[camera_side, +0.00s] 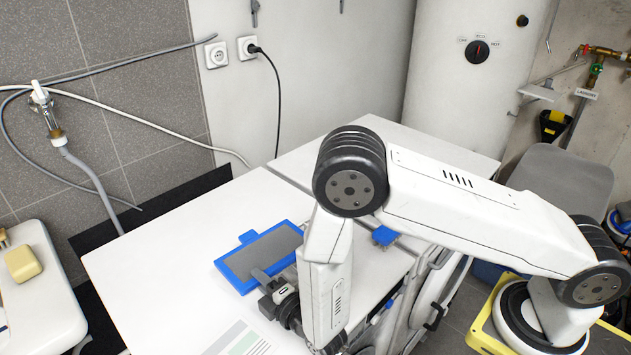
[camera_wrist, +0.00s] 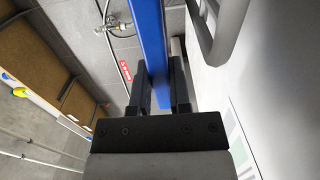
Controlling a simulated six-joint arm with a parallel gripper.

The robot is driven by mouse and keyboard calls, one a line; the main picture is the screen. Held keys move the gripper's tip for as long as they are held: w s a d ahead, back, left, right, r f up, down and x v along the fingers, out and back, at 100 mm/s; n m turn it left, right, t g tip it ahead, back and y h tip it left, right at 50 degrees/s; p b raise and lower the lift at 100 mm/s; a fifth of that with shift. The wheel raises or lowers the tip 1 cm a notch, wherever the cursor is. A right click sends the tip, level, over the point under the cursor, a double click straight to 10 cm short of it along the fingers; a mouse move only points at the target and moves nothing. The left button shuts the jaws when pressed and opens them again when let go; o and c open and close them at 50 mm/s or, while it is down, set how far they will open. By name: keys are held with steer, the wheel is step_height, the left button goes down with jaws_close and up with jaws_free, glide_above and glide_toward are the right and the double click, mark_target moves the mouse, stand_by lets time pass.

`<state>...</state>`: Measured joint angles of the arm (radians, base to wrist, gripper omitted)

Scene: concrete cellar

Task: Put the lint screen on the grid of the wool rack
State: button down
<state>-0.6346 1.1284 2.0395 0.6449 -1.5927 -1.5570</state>
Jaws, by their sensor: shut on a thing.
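The lint screen (camera_side: 255,258) is a flat blue frame with grey mesh and a small tab on its far edge. In the side view it is left of my wrist, over the white appliance top; I cannot tell whether it touches that top. My gripper (camera_side: 264,276) is shut on its near edge. In the wrist view the blue edge of the lint screen (camera_wrist: 151,40) runs between the two black fingers of my gripper (camera_wrist: 160,78). I cannot make out the wool rack or its grid for certain; a rounded grey bar (camera_wrist: 208,40) shows at the upper right.
A white top (camera_side: 150,265) spreads left of my arm, with a printed sheet (camera_side: 240,343) near the front. A small blue piece (camera_side: 384,236) shows behind my arm. A sink with a sponge (camera_side: 22,264) is at the left. A black cable (camera_side: 276,90) hangs behind.

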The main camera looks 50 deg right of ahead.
steer(key=shift+f, duration=0.75)
steer(key=shift+f, duration=0.15)
steer(key=c, duration=0.6)
jaws_free()
steer(key=shift+s, duration=6)
steer(key=shift+w, duration=0.1)
